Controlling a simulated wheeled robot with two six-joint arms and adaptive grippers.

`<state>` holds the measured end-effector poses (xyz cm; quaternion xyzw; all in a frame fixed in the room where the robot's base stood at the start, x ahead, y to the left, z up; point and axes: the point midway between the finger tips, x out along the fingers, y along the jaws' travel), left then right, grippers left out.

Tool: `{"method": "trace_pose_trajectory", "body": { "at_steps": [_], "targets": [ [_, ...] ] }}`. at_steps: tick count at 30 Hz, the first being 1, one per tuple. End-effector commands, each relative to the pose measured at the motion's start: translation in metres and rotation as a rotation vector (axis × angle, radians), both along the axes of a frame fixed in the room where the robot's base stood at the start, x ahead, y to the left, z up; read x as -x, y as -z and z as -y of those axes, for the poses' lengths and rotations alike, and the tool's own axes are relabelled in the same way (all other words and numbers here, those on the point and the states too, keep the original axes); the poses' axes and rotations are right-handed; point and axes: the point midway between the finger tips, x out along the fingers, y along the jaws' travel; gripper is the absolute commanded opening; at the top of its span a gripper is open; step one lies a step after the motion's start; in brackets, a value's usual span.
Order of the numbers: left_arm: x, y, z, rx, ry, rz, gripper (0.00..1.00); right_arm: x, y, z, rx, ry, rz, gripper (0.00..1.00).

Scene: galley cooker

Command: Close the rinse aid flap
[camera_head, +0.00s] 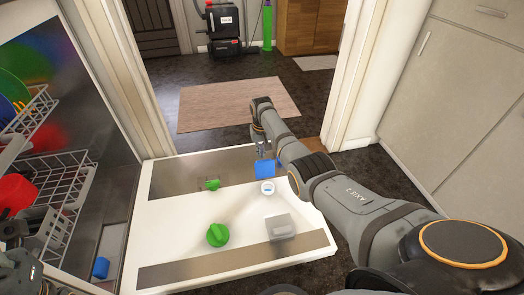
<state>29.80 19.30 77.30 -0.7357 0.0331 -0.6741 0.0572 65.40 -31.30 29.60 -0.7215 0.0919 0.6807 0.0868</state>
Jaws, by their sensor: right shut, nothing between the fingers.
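The rinse aid flap (264,169) is a small blue square plate standing open on the inner face of the lowered dishwasher door (170,209). Beside it, on the near side, is a round white opening with a blue ring (267,188). My right gripper (262,150) is shut and empty, right at the far edge of the flap. I cannot tell whether the fingertips touch it. Grey parts of my own show in the bottom left corner, but no left gripper fingers can be made out.
A green knob (218,235), a small green latch (212,184) and a grey lid (280,227) sit on the door. Racks (62,185) with coloured dishes stand at the left. Cabinets (460,100) line the right side. Floor and a rug (235,104) lie beyond.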

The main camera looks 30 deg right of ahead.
Motion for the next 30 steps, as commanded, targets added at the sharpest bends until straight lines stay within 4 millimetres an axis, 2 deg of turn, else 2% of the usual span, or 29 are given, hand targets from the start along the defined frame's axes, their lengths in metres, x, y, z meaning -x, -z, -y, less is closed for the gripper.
{"method": "trace_pose_trajectory", "body": {
  "at_steps": [8,20,27,30],
  "targets": [
    [0.000,-0.001,0.000,0.002,0.001,0.002,0.40,0.014,-0.002,-0.003,0.000,0.000,-0.001,0.00],
    [0.000,-0.002,0.000,0.002,0.001,0.002,0.40,0.015,-0.003,-0.004,0.000,0.000,0.001,0.00],
    [0.001,-0.024,-0.002,0.012,0.008,0.004,0.40,0.018,-0.010,-0.005,0.009,-0.001,0.034,0.00],
    [0.002,-0.026,-0.003,0.014,0.009,0.009,0.40,0.019,-0.007,-0.005,0.012,0.000,0.046,0.00]
  ]
}}
